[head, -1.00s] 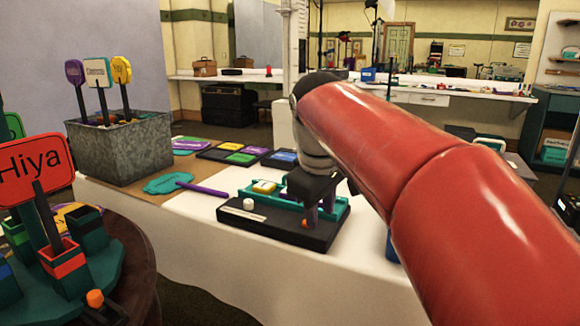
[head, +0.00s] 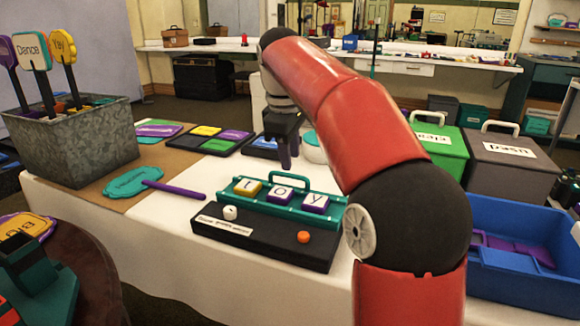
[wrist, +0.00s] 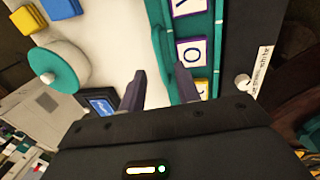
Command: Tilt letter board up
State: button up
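The letter board is a teal panel (head: 275,208) on a black base (head: 262,238), with tiles reading "t", "o", "y" and a teal handle (head: 290,182) along its back edge. The panel lies low on the base; its exact angle is hard to tell. My gripper (head: 287,162) is above and behind the board, fingers pointing down. In the wrist view my gripper (wrist: 160,70) is open and empty, its fingers apart near the handle (wrist: 160,45). I cannot tell whether a finger touches the handle. The panel (wrist: 195,22) and tile "o" (wrist: 192,51) show beside the right finger.
A white knob (head: 230,212) and an orange knob (head: 304,236) sit on the base. A purple-handled teal paddle (head: 133,182) lies to the left, beyond it a metal planter (head: 80,145). A blue bin (head: 520,285) and lidded green bin (head: 440,155) stand right. Colored tiles (head: 205,140) lie behind.

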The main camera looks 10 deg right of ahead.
aim_at(292, 175)
jog(key=f, duration=0.4)
jog(key=shift+w+d+b, duration=0.2)
jog(key=shift+w+b, duration=0.1)
grip_shut()
